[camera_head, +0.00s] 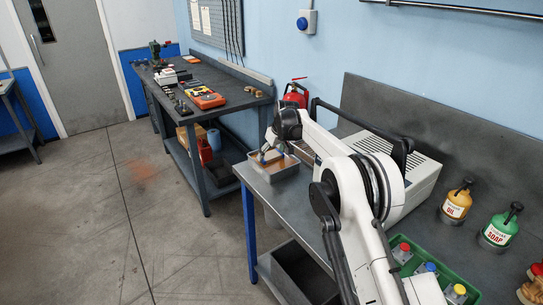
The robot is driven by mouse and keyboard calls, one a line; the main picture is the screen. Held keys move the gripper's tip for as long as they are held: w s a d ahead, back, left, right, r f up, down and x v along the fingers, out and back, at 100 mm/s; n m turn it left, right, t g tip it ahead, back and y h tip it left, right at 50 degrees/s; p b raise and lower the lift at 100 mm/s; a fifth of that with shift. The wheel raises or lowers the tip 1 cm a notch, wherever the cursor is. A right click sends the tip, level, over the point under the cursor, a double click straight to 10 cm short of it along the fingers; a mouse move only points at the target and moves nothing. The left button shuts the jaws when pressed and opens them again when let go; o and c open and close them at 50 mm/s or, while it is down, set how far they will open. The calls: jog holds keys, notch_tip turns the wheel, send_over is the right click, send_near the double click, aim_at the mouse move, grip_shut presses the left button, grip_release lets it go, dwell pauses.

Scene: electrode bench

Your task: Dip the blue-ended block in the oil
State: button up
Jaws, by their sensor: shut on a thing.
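A grey, open-topped tray (289,173) stands at the far left corner of the near bench. It holds a brown-orange liquid (277,163), which looks like the oil. My gripper (265,151) points down over the left part of the tray. It is shut on a small block with a blue part (262,157). The block is at or just above the liquid; I cannot tell whether it touches it. Most of the block is hidden or too small to make out.
A white boxy machine (413,164) stands behind my arm. Another bench (222,77) with tools is at the back left.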

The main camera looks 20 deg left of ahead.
jog(key=shift+r+p, duration=0.6)
jog(key=shift+r, duration=1.7)
jog(key=shift+r, duration=0.1)
notch_tip(320, 180, up, 5)
jog(key=shift+f+p, duration=0.15)
jog(key=shift+p, duration=0.8)
